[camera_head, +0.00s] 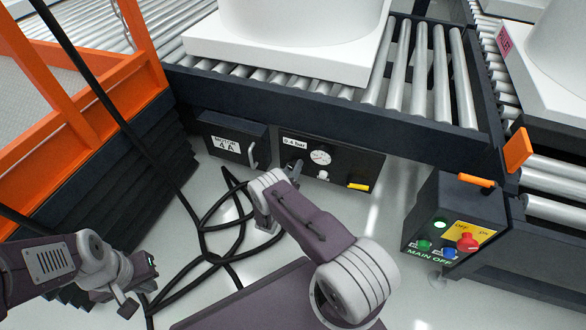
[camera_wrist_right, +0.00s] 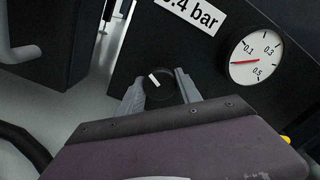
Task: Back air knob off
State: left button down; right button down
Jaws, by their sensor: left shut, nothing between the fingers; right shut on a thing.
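The air knob (camera_wrist_right: 158,84) is a round black knob with a white pointer mark on the dark air panel (camera_head: 365,168). In the right wrist view the pointer leans to the upper left. My right gripper (camera_wrist_right: 160,86) is shut on it, one grey finger at each side. In the head view my right wrist hides the knob. The white pressure gauge (camera_wrist_right: 257,61) with a red needle is right of the knob; it also shows in the head view (camera_head: 320,157). My left gripper (camera_head: 139,284) is shut and empty at lower left, above the floor.
A box marked MOTOR 4 A (camera_head: 232,143) with a grey handle is left of the air panel. Black cables (camera_head: 203,230) lie on the floor. A switch box (camera_head: 435,225) with a red knob stands at right. The roller conveyor (camera_head: 420,70) runs above, and an orange-railed lift (camera_head: 140,45) stands left.

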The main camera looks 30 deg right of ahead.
jog(key=n, duration=0.4)
jog(key=shift+f+n, duration=0.1)
jog(key=shift+n, duration=0.2)
jog(key=n+b, duration=0.1)
jog(key=n, duration=0.3)
jog(key=shift+s, duration=0.1)
jog(key=shift+n, duration=0.3)
jog(key=c, duration=0.8)
grip_release()
jog(key=p+v, duration=0.5)
jog(key=v, duration=0.4)
